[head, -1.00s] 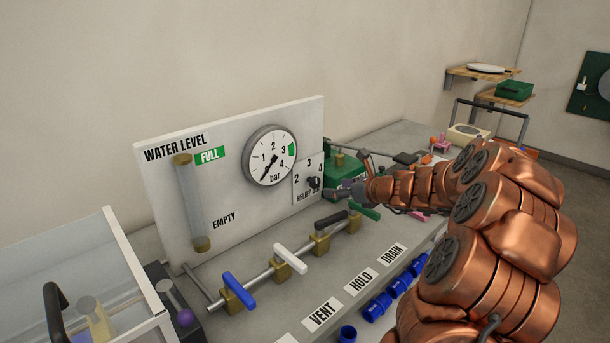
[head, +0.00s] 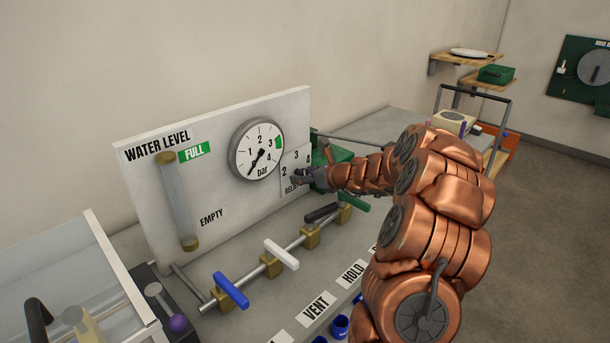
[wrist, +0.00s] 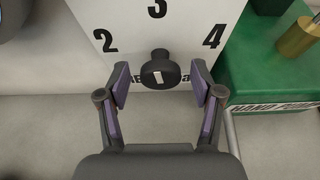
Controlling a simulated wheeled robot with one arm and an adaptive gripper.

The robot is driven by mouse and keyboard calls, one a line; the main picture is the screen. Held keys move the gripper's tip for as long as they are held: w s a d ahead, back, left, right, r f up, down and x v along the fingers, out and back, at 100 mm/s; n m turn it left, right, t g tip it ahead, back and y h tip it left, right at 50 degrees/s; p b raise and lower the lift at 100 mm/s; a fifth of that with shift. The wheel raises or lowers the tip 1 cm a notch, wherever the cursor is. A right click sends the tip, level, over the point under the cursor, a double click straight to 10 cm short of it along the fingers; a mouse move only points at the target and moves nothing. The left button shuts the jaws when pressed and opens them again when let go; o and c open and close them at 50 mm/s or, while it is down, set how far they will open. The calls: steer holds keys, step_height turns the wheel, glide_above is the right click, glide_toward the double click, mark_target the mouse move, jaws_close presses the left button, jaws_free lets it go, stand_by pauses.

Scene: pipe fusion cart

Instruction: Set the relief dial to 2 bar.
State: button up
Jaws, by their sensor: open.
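The relief dial is a dark round knob (wrist: 158,67) with a short white mark on its face. It sits on a white plate (wrist: 178,30) marked 2, 3 and 4. The mark stands close to upright, roughly in line with the 3. My gripper (wrist: 160,84) is open, with one purple-padded finger on each side of the knob and a visible gap to both. In the head view my gripper (head: 302,178) is at the plate (head: 295,161) and largely hides the knob and the RELIEF lettering.
A pressure gauge (head: 257,150) is left of the plate, its needle low. Below runs a pipe with blue (head: 231,289), white (head: 281,254), black and green valve handles. A green box (wrist: 268,75) with a brass fitting stands close to the right of my gripper.

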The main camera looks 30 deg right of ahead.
steer(key=shift+c, duration=0.2)
steer(key=c, duration=1.1)
steer(key=shift+f, duration=0.1)
